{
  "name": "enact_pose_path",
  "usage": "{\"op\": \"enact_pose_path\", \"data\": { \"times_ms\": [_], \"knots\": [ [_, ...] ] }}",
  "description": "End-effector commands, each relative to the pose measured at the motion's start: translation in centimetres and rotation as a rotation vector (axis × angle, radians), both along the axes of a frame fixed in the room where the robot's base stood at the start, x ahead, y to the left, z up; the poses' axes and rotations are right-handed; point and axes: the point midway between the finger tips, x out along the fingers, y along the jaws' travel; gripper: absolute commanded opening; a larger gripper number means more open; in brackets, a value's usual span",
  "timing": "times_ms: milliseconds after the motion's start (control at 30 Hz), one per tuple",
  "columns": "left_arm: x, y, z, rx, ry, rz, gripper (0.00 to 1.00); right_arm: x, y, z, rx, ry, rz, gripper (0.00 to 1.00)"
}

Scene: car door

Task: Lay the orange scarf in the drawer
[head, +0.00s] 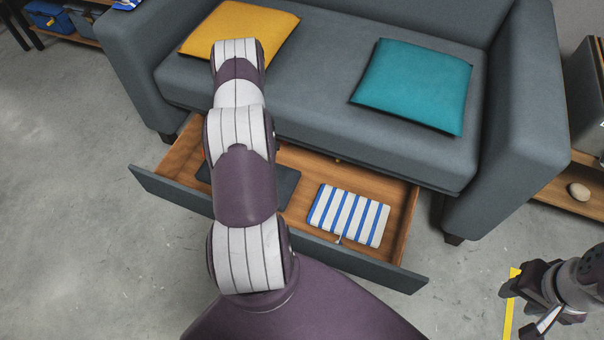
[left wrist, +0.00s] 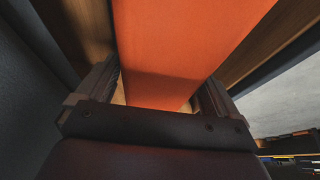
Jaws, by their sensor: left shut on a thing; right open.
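The orange scarf (left wrist: 190,45) fills the middle of the left wrist view. My left gripper (left wrist: 160,80) is shut on it, with one finger on each side of the cloth. In the head view my own left arm hides this gripper and nearly all of the scarf. The drawer (head: 401,225) is pulled out beneath the sofa, and my left arm reaches over it. Wood surfaces flank the scarf in the left wrist view. I cannot tell whether the scarf touches the drawer floor. My right gripper (head: 527,304) is open and empty above the floor at the lower right.
A blue-and-white striped thing (head: 349,215) lies in the drawer's right part. A dark flat thing (head: 288,185) lies near its middle, partly hidden. The grey sofa (head: 310,85) bears a yellow cushion (head: 279,25) and a teal cushion (head: 413,84). The floor at left is clear.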

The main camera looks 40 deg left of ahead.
Motion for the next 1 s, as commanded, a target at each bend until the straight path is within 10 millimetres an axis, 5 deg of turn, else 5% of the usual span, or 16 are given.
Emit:
{"op": "enact_pose_path", "data": {
  "times_ms": [600,967,1000],
  "knots": [
    [0.0,0.0,-11.1,0.000,0.000,-0.001,0.60,0.0,0.0,-7.6,0.000,-0.001,0.000,0.43],
    [0.0,0.0,-11.5,0.000,-0.001,0.000,0.60,0.0,0.0,-7.6,0.000,-0.001,0.000,0.43],
    [0.0,0.0,-11.3,0.000,-0.001,0.000,1.00,0.0,0.0,-7.5,0.000,-0.001,0.000,0.43]
  ]
}}
